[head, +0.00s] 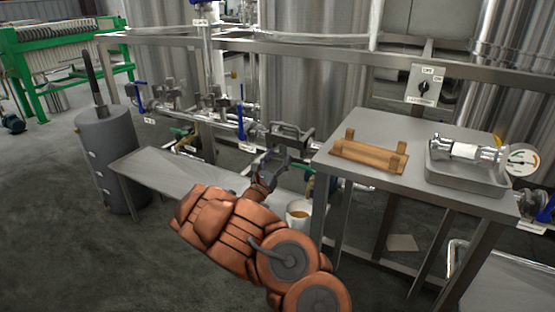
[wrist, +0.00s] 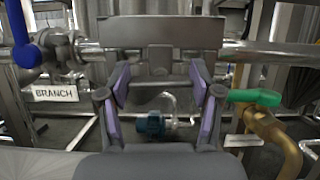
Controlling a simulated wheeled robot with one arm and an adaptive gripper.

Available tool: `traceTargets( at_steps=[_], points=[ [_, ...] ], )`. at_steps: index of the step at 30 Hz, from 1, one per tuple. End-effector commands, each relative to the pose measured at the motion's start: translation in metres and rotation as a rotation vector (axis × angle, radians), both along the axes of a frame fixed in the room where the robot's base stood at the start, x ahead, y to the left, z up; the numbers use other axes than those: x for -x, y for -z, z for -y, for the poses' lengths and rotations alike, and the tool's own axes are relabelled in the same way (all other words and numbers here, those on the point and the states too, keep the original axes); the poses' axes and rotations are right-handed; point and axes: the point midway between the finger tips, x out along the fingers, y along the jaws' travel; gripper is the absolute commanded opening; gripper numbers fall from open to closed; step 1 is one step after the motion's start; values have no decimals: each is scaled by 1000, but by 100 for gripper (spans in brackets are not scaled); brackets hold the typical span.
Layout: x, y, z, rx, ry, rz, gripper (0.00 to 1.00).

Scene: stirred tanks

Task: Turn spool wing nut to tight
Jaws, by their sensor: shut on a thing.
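My gripper (head: 287,152) reaches the pipe line behind the low bench, left of the table; it also shows in the wrist view (wrist: 158,84). Its two purple-padded fingers are shut on a grey, bar-like piece (wrist: 158,87), which looks like the wing nut. A broad grey block (wrist: 160,36) lies just beyond it, in front of the steel pipe (wrist: 258,50). The fingers and the block hide much of the clamp and nut, so how tight the nut is cannot be told.
A blue-handled valve (wrist: 22,35) with a BRANCH label (wrist: 56,93) is left of my gripper; a green handle (wrist: 256,97) is close at right. The table (head: 345,124) holds a wooden rack (head: 368,154) and a tray (head: 468,181) with a steel fitting (head: 466,150).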

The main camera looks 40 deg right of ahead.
Motion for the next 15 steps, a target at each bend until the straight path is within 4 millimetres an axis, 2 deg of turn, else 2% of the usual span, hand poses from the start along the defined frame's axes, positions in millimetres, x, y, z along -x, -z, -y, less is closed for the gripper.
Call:
traceTargets(
  at_steps=[1, 4, 15],
  points=[
    [0, 0, 0, 0, 0, 0, 40],
    [0, 0, 0, 0, 0, 0, 30],
    [0, 0, 0, -39, 0, 128, 29]
  ],
)
